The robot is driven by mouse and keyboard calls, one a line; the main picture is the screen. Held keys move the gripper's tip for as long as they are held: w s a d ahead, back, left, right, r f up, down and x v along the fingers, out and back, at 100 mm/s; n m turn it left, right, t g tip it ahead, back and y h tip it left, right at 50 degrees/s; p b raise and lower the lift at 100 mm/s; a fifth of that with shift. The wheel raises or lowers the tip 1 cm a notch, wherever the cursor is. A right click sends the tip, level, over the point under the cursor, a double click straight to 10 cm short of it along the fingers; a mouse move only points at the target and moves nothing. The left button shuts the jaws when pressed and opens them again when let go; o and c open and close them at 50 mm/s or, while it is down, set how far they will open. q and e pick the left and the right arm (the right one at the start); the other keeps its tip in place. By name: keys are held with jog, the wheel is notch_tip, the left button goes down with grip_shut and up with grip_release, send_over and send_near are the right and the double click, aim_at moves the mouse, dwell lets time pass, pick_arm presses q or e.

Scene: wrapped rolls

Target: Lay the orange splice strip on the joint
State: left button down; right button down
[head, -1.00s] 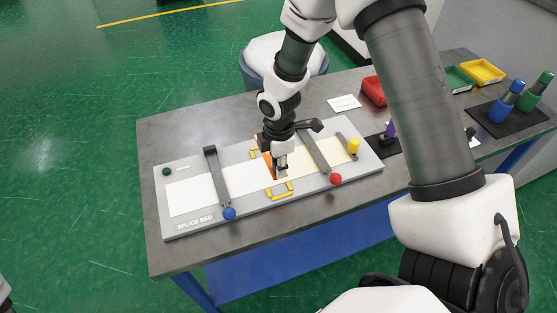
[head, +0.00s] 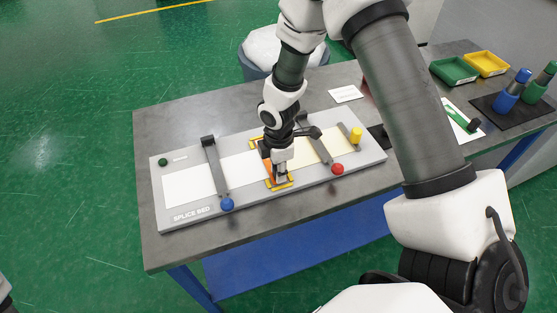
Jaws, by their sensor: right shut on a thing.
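The grey splice bed (head: 178,224) lies on the table with white web (head: 187,186) on its left and cream web (head: 298,153) on its right. The orange splice strip (head: 267,168) shows beside my right gripper (head: 280,178), at the joint between the two webs. The right gripper is shut on the strip, low over the bed and near the front yellow bracket (head: 284,185). The gripper hides much of the strip and the joint, so I cannot tell whether the strip touches the web. My left gripper is not in view.
A blue-knobbed clamp bar (head: 216,175) and a red-knobbed one (head: 318,148) cross the bed on either side of the joint. A yellow-knobbed piece (head: 355,136) is at the right end. Green (head: 455,70) and yellow (head: 487,64) trays and bottles stand further right.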

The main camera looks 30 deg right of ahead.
jog(key=c, duration=0.8)
grip_release()
jog(key=shift+c, duration=0.2)
notch_tip(320, 180, up, 12)
